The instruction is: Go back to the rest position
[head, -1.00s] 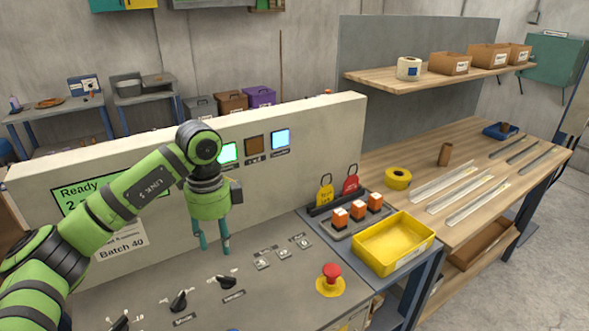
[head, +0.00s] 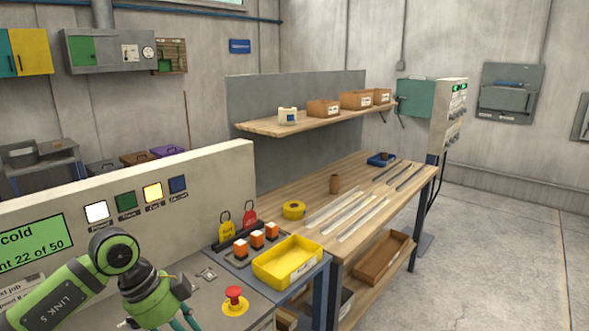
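My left gripper (head: 182,322) hangs at the bottom of the head view, pointing down over the grey control panel (head: 208,273). Its teal fingers are cut off by the lower edge, so I cannot tell how far apart they are or whether they hold anything. The upright console (head: 140,176) behind it has a green screen (head: 25,243) and a row of square lights; the yellow one (head: 153,192) and the white one (head: 97,211) are lit. My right gripper is not in view.
A red stop button (head: 234,294) sits right of my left gripper. Beyond it are a yellow tray (head: 288,262) and orange-topped blocks (head: 257,238). The wooden bench (head: 290,192) carries yellow tape (head: 294,209) and metal strips (head: 362,218). The floor (head: 480,250) at the right is clear.

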